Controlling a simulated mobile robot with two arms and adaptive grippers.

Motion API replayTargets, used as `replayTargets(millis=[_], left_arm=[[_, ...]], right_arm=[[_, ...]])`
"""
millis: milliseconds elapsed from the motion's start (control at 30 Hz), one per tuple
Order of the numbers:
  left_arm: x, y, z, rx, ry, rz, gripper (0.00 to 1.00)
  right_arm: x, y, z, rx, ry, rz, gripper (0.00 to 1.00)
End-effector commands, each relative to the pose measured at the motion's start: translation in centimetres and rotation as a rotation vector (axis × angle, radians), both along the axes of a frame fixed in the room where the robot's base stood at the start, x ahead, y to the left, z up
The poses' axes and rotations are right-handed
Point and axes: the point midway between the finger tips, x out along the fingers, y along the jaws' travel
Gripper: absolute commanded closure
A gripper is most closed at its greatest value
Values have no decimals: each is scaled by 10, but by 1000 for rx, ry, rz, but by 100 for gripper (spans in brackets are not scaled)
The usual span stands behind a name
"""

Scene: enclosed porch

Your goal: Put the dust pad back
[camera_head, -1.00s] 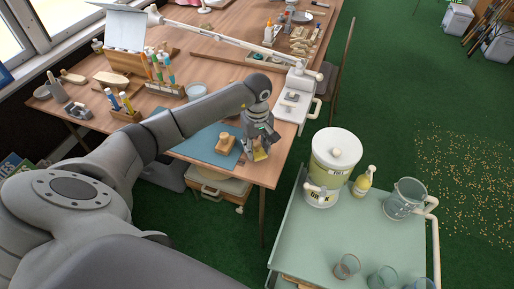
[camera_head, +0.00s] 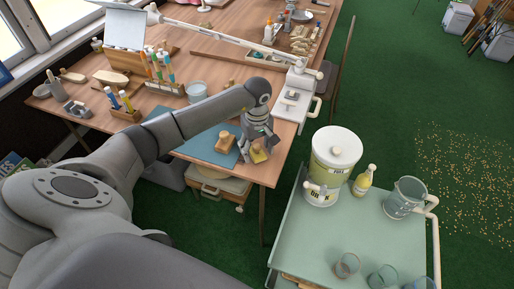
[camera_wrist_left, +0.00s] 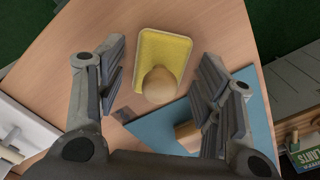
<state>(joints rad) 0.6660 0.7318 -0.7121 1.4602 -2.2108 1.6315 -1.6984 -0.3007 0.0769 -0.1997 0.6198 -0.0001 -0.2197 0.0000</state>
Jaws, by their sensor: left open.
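The dust pad, a yellow pad with a pale rim and a round wooden knob, lies on the wooden table near its front corner (camera_head: 259,156). In the left wrist view the dust pad (camera_wrist_left: 178,45) lies with its knob towards me, one corner by the edge of the blue mat (camera_wrist_left: 160,128). My left gripper (camera_head: 257,148) is just above the pad. In the left wrist view its fingers (camera_wrist_left: 162,62) are spread apart on either side of the pad and knob. My right gripper is not in view.
A wooden-handled block (camera_head: 226,142) stands on the blue mat beside the pad. A white lamp base (camera_head: 294,100) stands to the right. A green cart (camera_head: 310,235) with a drink dispenser (camera_head: 334,165) is across a floor gap. Marker holders (camera_head: 125,112) stand at left.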

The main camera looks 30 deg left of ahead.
Motion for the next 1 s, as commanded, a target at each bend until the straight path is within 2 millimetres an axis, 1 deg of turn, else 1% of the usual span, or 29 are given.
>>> replayTargets(millis=[67, 167, 400, 600, 700, 800, 1000], left_arm=[[0, 0, 5, -1, 1, 0, 39], [1, 0, 17, 1, -4, 0, 39], [1, 1, 69, 2, -7, -1, 39], [1, 0, 106, 0, -4, 0, 39], [1, 0, 116, 0, -1, 1, 39], [0, 0, 122, 0, 0, 1, 39], [0, 0, 123, 1, 1, 0, 39]], right_arm=[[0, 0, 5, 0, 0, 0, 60], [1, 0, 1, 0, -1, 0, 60], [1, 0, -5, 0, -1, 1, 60], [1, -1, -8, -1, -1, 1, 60], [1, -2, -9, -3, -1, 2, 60], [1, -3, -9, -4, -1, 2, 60], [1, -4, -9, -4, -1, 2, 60]])
